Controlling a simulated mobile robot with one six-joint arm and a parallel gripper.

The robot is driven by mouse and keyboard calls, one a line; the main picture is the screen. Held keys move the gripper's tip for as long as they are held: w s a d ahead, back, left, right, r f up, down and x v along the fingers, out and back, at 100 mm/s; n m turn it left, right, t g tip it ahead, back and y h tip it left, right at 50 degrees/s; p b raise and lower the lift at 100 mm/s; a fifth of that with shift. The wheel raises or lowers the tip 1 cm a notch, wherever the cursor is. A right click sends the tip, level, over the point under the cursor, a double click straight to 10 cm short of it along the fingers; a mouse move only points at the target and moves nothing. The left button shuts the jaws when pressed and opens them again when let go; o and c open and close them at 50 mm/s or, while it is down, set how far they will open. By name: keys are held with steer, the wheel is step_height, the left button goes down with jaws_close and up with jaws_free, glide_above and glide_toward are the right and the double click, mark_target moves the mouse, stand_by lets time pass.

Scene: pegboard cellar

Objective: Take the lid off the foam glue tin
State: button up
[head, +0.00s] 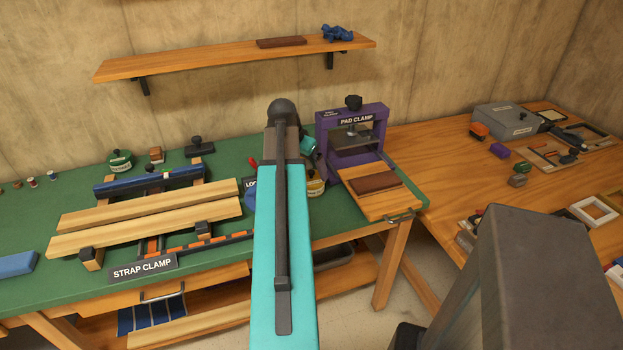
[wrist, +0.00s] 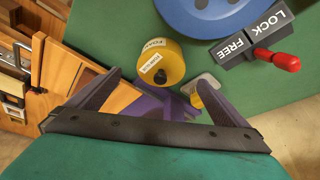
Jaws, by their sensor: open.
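A yellow tin (wrist: 174,58) with pale labels and a small black knob stands on the green bench top in the wrist view. The yellow tin also shows in the head view (head: 316,188), partly hidden behind my arm. My gripper (wrist: 160,76) is open and empty, with its fingertips apart on either side of the tin's knob end in the wrist picture. I cannot tell the gap in depth.
A blue disc (wrist: 205,14) and a LOCK/FREE lever with a red handle (wrist: 285,62) are close to the tin. The purple pad clamp (head: 323,125) stands to its right. A green tin (head: 120,164) and strap clamp boards (head: 150,222) lie left.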

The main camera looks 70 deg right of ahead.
mark_target(309, 174)
steer(key=shift+p+x, duration=0.5)
steer(key=shift+x, duration=2)
steer(key=shift+d, duration=0.1)
steer(key=shift+c, duration=0.3)
steer(key=c, duration=1.1)
